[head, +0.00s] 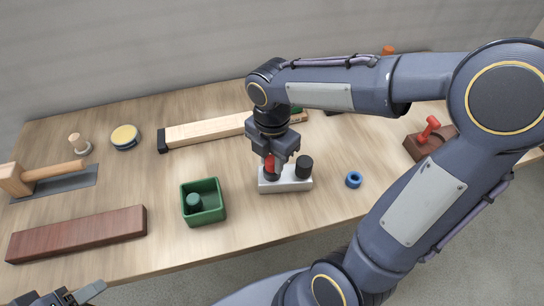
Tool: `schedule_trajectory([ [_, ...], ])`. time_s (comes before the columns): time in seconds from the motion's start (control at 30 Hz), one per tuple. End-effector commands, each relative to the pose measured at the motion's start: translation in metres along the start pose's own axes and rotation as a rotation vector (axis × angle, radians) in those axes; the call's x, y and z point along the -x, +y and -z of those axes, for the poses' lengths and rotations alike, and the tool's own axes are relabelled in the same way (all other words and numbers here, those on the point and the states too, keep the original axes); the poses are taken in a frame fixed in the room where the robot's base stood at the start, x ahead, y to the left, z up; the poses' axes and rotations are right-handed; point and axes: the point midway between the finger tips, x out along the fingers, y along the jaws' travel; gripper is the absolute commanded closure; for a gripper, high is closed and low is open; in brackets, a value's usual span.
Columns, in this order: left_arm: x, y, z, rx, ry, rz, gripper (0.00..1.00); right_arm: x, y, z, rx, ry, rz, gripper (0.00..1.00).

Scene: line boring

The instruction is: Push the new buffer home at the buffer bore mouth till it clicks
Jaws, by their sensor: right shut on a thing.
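My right gripper (275,158) points down over a pale metal block (286,186) near the table's front edge. It is shut on a small red piece (269,163), likely the new buffer, over the block's left part. A dark round part shows just below the red piece; the fingers hide much of both. I cannot tell how deep the piece sits in the bore mouth. A black cylinder (304,167) stands upright on the block's right part. My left gripper (65,297) shows only in part at the bottom left, away from the block; its opening is unclear.
A green open box (218,212) holding a dark green cylinder (193,201) stands left of the block. A blue ring (353,180) lies to the right. A wooden bar (205,130) lies behind. A brown plank (78,234) lies at the front left. My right arm covers the right side.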

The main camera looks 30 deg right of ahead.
Motion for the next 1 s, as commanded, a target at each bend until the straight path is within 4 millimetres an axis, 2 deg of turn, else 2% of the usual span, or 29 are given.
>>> schedule_trajectory([
  [0.17, -0.003, -0.002, -0.002, 0.000, 0.000, 0.000, 0.47, -0.006, 0.000, 0.000, 0.000, 0.000, 0.000, 0.96],
  [0.2, -0.003, -0.001, -0.001, 0.000, 0.000, 0.000, 0.47, -0.005, 0.000, 0.000, 0.000, 0.000, 0.000, 0.69],
  [0.37, -0.002, -0.001, -0.001, 0.000, 0.000, 0.000, 0.47, -0.004, 0.000, 0.000, 0.000, 0.000, 0.000, 0.48],
  [0.67, -0.002, -0.001, -0.001, 0.000, 0.000, 0.000, 0.47, -0.003, 0.000, 0.000, 0.000, 0.000, 0.000, 0.47],
  [1.0, 0.018, 0.008, 0.009, 0.000, 0.000, 0.000, 0.47, 0.022, 0.000, 0.000, 0.000, 0.000, 0.000, 0.47],
])
